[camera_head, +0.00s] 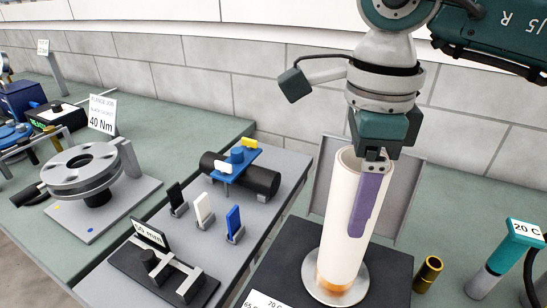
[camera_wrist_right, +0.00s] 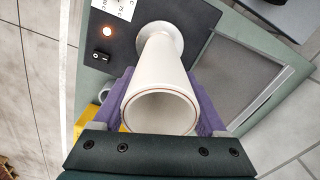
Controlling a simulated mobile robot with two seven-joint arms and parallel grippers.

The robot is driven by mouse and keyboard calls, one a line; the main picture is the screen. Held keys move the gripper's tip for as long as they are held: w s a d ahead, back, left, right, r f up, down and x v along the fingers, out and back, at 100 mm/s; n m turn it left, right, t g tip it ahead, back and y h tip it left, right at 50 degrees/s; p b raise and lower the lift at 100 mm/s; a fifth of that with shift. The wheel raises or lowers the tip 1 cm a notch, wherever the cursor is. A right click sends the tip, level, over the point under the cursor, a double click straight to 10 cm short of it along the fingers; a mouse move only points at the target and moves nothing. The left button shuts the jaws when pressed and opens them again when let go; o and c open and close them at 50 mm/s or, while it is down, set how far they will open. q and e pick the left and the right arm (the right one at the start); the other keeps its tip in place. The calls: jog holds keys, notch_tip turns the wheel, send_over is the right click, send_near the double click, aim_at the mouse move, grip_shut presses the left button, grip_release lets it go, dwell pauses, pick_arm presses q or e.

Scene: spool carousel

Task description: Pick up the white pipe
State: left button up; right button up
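The white pipe (camera_head: 345,215) stands upright, with its lower end at an orange band (camera_head: 338,286) on a round silver disc (camera_head: 352,293). In the right wrist view I look into its open upper end (camera_wrist_right: 160,108). My right gripper (camera_head: 368,205) comes down from above at the pipe's upper part. Its purple fingers lie along opposite sides of the pipe, and I see no gap in the right wrist view (camera_wrist_right: 162,95). In the head view one finger is hidden behind the pipe. My left gripper is not in view.
A grey panel (camera_head: 400,190) stands close behind the pipe. A brass cylinder (camera_head: 428,272) and a teal "20 C" post (camera_head: 507,255) are at right. A black clamp fixture (camera_head: 165,270) stands at left.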

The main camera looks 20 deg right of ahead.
grip_shut()
dwell(0.4)
jog(key=shift+r, duration=0.15)
